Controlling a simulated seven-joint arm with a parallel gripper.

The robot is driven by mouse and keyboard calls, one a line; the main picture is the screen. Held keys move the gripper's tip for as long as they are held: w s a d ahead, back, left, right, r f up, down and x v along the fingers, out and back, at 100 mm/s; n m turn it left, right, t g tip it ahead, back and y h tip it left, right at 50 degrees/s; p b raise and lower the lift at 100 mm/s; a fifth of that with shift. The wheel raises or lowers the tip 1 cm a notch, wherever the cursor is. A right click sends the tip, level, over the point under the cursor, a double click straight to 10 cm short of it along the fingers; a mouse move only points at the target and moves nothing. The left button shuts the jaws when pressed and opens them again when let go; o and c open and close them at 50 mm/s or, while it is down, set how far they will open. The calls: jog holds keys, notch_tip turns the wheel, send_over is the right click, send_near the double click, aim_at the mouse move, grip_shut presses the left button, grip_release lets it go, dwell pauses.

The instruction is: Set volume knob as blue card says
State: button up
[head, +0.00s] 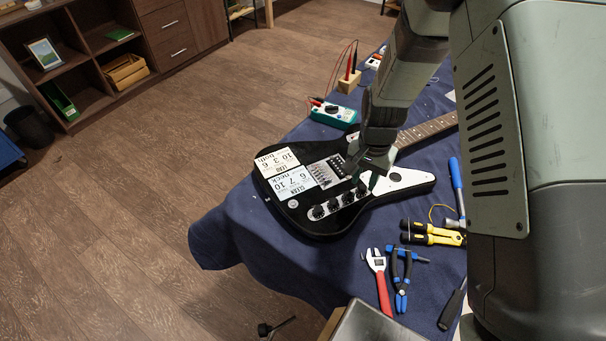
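A black electric guitar (330,226) lies on the cloth-covered table. A row of black knobs (333,205) sits along its near edge. Which knob is volume, and where the knobs point, is too small to tell. Two pale printed cards lie on the body: a cream one (277,162) and a whiter one (292,183) nearer the knobs. My gripper (367,176) hangs over the body between bridge and white plate, close to the knob at the right end. Its finger gap and any contact are unclear.
A multimeter (333,113) with leads stands behind the guitar. A red wrench (379,284), blue-handled pliers (400,278), yellow wire strippers (433,234) and a blue screwdriver (456,188) lie in front and right. The dark blue cloth (270,245) hangs over the left table edge.

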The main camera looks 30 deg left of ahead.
jog(key=shift+f, duration=1.4)
dwell(0.5)
jog(key=shift+r, duration=0.15)
dwell(0.5)
